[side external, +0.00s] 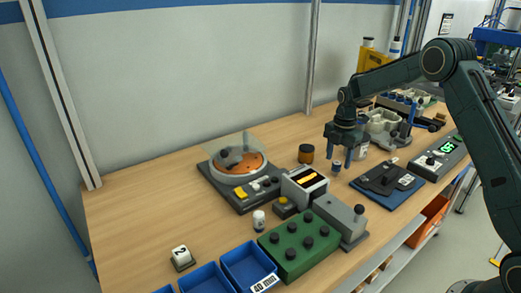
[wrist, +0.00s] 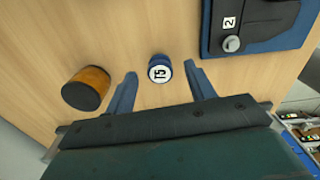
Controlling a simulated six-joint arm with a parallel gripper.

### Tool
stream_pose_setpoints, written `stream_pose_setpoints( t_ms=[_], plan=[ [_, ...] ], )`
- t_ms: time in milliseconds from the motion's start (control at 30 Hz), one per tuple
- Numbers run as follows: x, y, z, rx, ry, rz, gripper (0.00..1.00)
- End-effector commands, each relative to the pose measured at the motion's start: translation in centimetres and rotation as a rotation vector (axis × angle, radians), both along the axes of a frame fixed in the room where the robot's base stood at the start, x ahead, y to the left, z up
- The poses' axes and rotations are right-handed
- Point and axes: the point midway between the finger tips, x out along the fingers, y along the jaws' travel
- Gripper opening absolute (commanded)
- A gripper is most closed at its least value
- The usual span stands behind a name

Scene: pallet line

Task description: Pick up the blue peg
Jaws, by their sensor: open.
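The blue peg (wrist: 160,68) is a short round piece with a white top marked "T5", standing upright on the wooden table. In the side view the peg (side external: 336,168) shows just below my gripper (side external: 339,158). My gripper (wrist: 159,72) is open, with its two blue fingers pointing down. In the wrist view the peg appears between the fingertips with a gap on both sides. I see no contact.
An amber jar with a dark lid (side external: 306,154) stands left of the peg. A dark blue plate with a black fixture (side external: 388,180) lies to the right.

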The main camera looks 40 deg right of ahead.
Motion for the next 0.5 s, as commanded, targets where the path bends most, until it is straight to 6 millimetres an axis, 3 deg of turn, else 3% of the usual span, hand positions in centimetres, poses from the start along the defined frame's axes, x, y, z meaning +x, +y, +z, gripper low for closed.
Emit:
stream_pose_setpoints(
  t_ms=[200, 500],
  plan=[
    [0.0, -0.1, -2.5, 0.001, 0.003, 0.0, 0.54],
    [0.0, -0.1, -3.2, 0.001, 0.0, 0.0, 0.54]
  ],
)
